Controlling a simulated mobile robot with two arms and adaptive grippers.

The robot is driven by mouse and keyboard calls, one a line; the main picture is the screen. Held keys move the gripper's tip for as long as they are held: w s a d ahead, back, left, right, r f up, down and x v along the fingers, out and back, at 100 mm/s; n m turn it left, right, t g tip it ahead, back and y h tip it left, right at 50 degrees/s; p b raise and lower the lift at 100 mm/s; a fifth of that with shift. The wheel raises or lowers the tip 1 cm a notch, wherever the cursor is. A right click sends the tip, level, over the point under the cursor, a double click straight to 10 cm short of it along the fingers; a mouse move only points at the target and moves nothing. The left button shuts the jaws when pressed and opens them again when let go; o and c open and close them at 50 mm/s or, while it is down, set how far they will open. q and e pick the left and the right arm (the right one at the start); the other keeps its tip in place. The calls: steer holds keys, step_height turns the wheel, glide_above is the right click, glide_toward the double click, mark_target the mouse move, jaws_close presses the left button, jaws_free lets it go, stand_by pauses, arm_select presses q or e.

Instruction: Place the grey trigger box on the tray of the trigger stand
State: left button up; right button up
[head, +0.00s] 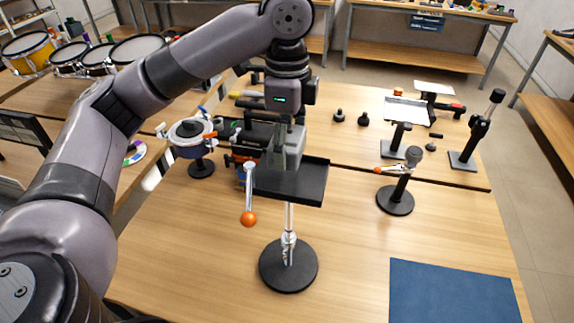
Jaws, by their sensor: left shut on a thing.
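The trigger stand has a round black base (288,266), a silver post and a flat dark tray (308,187) on top. The grey trigger box (291,150) is above the rear part of the tray. My left gripper (287,135) comes down from above and is shut on the box. The arm and wrist hide part of the box. The box's lower edge overlaps the tray in the picture, and I cannot tell whether it touches the tray. My right gripper is not in view.
A silver rod with an orange ball (248,219) is at the tray's left. A blue drum-like pad (190,138) and dark gear stand behind left. A microphone-like stand (397,190) is at right. A blue mat (455,293) lies front right. The front left table is clear.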

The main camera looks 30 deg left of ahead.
mark_target(287, 177)
arm_select(q)
step_height(287, 177, down, 2)
steer(key=shift+f, duration=0.15)
step_height(287, 177, down, 3)
steer(key=shift+f+p, duration=0.1)
steer(key=shift+p, duration=0.35)
steer(key=shift+f, duration=0.1)
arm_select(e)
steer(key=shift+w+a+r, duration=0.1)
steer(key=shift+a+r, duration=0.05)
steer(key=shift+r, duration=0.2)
arm_select(q)
steer(key=shift+f, duration=0.1)
steer(key=o, duration=1.7)
steer(key=shift+s, duration=0.1)
steer(key=shift+c, duration=0.2)
steer(key=shift+r, duration=0.25)
step_height(287, 177, up, 12)
steer(key=shift+f, duration=0.15)
